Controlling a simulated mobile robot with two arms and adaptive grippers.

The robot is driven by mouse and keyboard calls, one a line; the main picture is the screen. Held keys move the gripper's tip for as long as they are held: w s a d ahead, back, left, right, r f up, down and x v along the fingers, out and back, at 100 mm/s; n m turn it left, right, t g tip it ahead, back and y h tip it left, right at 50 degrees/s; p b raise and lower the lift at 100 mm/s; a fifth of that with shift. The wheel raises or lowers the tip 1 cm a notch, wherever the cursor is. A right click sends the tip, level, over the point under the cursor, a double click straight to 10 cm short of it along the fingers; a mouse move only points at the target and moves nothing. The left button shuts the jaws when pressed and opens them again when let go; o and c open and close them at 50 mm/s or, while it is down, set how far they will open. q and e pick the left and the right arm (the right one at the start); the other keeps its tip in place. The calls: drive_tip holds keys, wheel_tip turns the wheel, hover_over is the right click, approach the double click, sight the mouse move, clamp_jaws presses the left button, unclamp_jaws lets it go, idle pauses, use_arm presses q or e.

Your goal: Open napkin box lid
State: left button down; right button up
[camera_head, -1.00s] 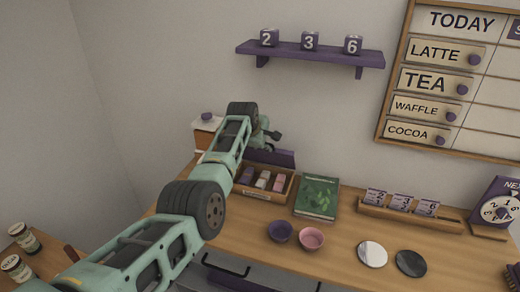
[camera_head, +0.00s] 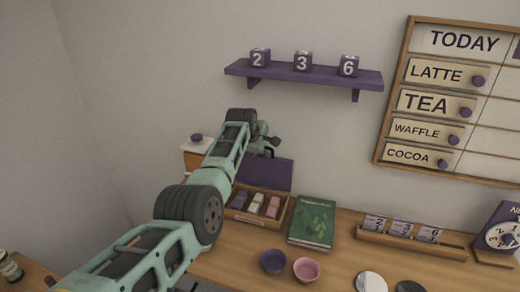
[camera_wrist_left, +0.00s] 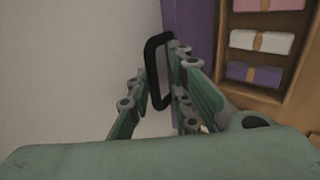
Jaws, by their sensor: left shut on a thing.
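The napkin box (camera_head: 284,214) is a wooden tray-like box on the counter, with rolled napkins in purple, white and pink inside. Its purple lid (camera_head: 268,174) stands up along the back edge, so the contents show. The lid also shows in the left wrist view (camera_wrist_left: 187,22), beside the napkin compartments. My left gripper (camera_wrist_left: 158,75) is shut on the lid's black handle (camera_wrist_left: 151,62), with its fingers on either side. In the head view the left gripper (camera_head: 268,142) is above the lid, partly hidden by its own arm. My right gripper is not in view.
A green book (camera_head: 313,222) lies right of the box. A purple bowl (camera_head: 273,262) and a pink bowl (camera_head: 306,269) stand in front. A white-topped container (camera_head: 196,144) is behind my arm. A purple shelf (camera_head: 305,76) hangs above.

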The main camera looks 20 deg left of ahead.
use_arm(q)
drive_tip(key=shift+w+r, duration=0.15)
drive_tip(key=shift+r, duration=0.1)
drive_tip(key=c, duration=1.8)
unclamp_jaws()
drive_tip(key=shift+c, duration=0.2)
drive_tip(key=shift+f, duration=0.2)
drive_tip(key=shift+s+d+f, duration=0.1)
drive_tip(key=shift+s+f, duration=0.1)
drive_tip(key=shift+f, duration=0.05)
